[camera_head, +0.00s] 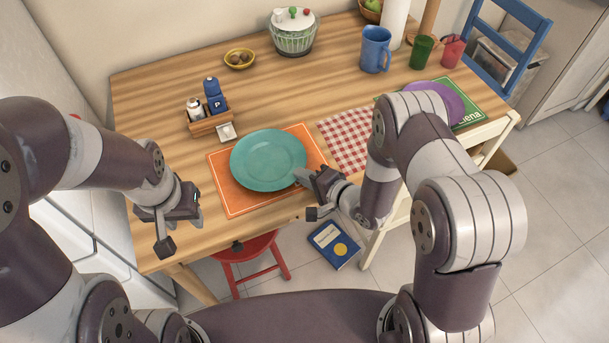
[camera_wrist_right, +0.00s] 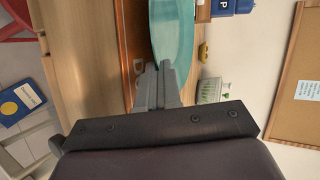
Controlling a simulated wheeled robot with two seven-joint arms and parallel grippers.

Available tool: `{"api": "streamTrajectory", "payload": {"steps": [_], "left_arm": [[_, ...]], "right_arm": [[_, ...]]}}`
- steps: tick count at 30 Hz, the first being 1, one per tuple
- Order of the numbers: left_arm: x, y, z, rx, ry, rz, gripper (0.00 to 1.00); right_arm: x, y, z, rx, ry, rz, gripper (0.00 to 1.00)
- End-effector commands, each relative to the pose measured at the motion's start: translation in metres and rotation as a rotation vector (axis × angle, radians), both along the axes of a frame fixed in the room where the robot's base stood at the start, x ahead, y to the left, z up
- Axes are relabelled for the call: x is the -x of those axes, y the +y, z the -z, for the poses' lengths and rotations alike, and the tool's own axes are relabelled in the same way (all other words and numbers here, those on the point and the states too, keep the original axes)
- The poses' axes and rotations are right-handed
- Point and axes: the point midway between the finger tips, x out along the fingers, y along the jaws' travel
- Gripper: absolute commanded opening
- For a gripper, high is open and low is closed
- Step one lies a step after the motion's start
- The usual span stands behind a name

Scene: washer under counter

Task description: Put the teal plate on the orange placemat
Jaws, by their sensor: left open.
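The teal plate (camera_head: 268,160) is over the orange placemat (camera_head: 231,201) at the front of the table, with orange showing on its sides. I cannot tell whether its underside rests on the mat or is slightly above it. My right gripper (camera_head: 304,178) is at the plate's right rim. In the right wrist view its two fingers (camera_wrist_right: 161,78) are close together on the edge of the plate (camera_wrist_right: 172,35), with the mat (camera_wrist_right: 133,45) beside it. My left gripper (camera_head: 178,212) is open and empty, left of the mat near the table's front edge.
A wooden caddy (camera_head: 209,122) with shakers stands behind the mat. A checked cloth (camera_head: 347,139) and a purple plate (camera_head: 440,100) on a green mat lie to the right. A blue pitcher (camera_head: 375,50) and salad spinner (camera_head: 293,33) stand behind. A red stool (camera_head: 250,262) is below the front edge.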

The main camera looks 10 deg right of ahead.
Motion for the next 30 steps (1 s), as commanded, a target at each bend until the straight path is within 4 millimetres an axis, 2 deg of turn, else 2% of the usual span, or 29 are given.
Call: {"api": "streamTrajectory", "payload": {"steps": [2, 3, 14, 17, 27, 30], "left_arm": [[0.000, 0.000, 0.003, 0.000, 0.000, 0.000, 0.43], [0.000, 0.000, 0.001, 0.000, 0.000, 0.000, 0.43], [0.000, 0.000, -0.002, 0.000, 0.000, 0.000, 0.43], [0.000, 0.000, -0.003, 0.000, 0.000, 0.000, 0.43], [0.000, 0.000, -0.011, 0.000, 0.000, 0.000, 0.43], [0.000, 0.000, -0.012, 0.000, 0.000, 0.000, 0.43]], "right_arm": [[0.000, 0.000, 0.003, -0.001, -0.002, 0.000, 0.00], [0.000, 0.000, 0.002, 0.000, 0.000, 0.000, 0.15], [0.001, -0.001, -0.002, 0.000, 0.000, 0.001, 0.15], [0.010, -0.010, -0.007, 0.000, 0.001, 0.004, 0.15], [0.067, -0.059, -0.038, -0.001, 0.001, 0.008, 0.15], [0.078, -0.068, -0.043, 0.000, 0.001, 0.006, 0.15]]}}
